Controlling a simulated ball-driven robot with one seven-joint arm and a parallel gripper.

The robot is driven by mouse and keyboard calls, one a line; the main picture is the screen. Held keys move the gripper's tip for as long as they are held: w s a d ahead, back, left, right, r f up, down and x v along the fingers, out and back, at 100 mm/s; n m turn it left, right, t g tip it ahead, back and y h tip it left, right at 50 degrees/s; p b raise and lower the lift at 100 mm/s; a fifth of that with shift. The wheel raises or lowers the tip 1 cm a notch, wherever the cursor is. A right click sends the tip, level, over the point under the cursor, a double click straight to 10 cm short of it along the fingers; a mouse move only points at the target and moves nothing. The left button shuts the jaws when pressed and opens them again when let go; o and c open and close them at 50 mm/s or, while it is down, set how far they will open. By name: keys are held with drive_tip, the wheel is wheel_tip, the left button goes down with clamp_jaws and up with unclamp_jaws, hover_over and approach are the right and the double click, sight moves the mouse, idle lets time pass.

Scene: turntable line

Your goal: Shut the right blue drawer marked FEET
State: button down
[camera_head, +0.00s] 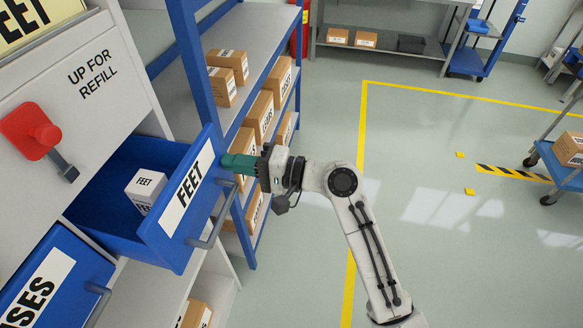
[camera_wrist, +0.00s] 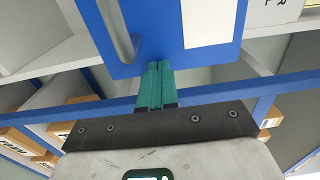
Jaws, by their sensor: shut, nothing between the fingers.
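The blue drawer marked FEET (camera_head: 172,248) is pulled out of the white cabinet, with a white FEET label and a grey handle (camera_head: 212,222) on its front. A white FEET box (camera_head: 146,187) stands inside it. My gripper (camera_head: 226,160) is at the far upper corner of the drawer front, its green fingers shut and empty. In the wrist view, the fingertips (camera_wrist: 160,66) meet the edge of the blue drawer front (camera_wrist: 160,30), beside its handle and label. I cannot tell whether they touch it.
A second blue drawer (camera_head: 70,250), its label partly cut off, is at lower left. A blue-framed shelf (camera_head: 192,60) with several cartons stands close behind my gripper. Open floor (camera_head: 430,220) lies to the right.

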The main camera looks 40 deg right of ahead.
drive_tip(key=x, duration=0.8)
drive_tip(key=shift+s+d, duration=0.1)
